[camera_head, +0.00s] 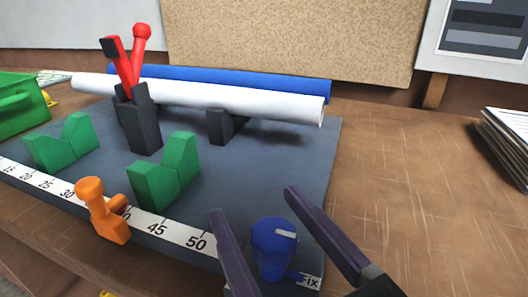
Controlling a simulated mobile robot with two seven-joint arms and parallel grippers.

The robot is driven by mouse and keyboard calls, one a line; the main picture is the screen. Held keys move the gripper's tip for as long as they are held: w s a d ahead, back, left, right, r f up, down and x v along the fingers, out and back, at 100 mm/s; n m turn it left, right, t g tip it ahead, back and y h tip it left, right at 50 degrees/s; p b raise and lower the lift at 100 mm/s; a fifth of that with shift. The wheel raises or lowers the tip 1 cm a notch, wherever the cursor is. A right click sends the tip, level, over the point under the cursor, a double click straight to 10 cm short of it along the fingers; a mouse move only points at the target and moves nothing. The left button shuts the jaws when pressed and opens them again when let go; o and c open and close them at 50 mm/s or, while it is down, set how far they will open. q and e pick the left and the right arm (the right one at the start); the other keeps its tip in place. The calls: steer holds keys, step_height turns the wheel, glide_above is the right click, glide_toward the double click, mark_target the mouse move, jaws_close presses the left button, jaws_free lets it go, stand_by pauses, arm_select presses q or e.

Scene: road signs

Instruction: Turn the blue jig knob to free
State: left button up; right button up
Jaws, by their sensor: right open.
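The blue jig knob (273,248) stands upright at the front right corner of the dark jig plate (300,170). A light pointer mark shows on its top and points to the right. A white label ending in "IX" (310,281) lies just right of the knob's foot; the rest of the lettering is hidden. My right gripper (252,204) is open, with one dark finger on each side of the knob. I cannot tell whether the fingers touch it. My left gripper is not in view.
A red-handled clamp (140,115), green V-blocks (165,175), and an orange stop (103,212) beside the ruler strip (170,231) stand on the plate. White (200,95) and blue (240,82) rolls lie behind. A green bin (20,105) is left, papers (505,140) right.

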steer(key=shift+x, duration=1.05)
jaws_close()
